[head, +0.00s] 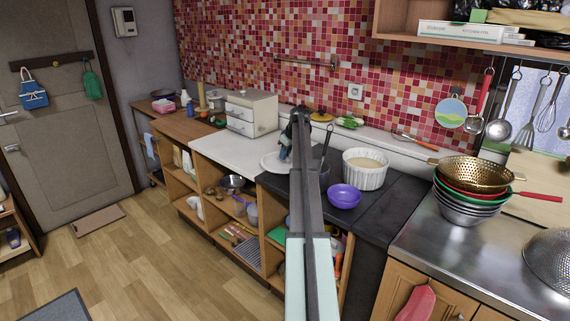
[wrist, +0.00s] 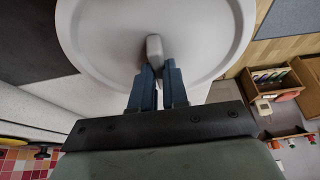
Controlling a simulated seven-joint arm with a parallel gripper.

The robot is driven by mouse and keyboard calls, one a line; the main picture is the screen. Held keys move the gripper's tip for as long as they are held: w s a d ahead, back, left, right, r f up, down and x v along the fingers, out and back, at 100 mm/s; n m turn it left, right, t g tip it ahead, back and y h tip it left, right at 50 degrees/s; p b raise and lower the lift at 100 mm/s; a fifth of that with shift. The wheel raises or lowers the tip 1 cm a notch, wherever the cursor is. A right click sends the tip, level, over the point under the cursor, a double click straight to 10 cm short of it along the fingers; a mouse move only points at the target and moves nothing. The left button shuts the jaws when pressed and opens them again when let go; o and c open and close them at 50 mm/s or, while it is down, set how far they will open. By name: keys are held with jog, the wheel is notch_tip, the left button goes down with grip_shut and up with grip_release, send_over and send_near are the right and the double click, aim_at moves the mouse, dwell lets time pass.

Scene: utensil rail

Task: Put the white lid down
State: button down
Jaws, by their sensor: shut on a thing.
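The white lid (head: 270,164) is a round, shallow disc with a raised knob. In the head view it shows at the border between the white worktop and the dark worktop. My gripper (head: 285,152) is over it, partly hidden by my arm. In the wrist view the lid (wrist: 100,35) fills the top middle, and the blue fingers of my gripper (wrist: 160,72) are shut on its knob (wrist: 154,48). The lid looks roughly level. I cannot tell whether its underside touches the worktop.
The white worktop (head: 215,150) is clear left of the lid, up to a drawer box (head: 250,115). On the dark worktop (head: 385,215) stand a white ribbed bowl (head: 364,172) and purple bowls (head: 344,197). Stacked colanders (head: 468,195) stand farther right.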

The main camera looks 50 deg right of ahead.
aim_at(286, 161)
jog(key=shift+f, duration=2.25)
jog(key=shift+f, duration=0.15)
jog(key=c, duration=1.1)
grip_release()
jog(key=v, duration=1.2)
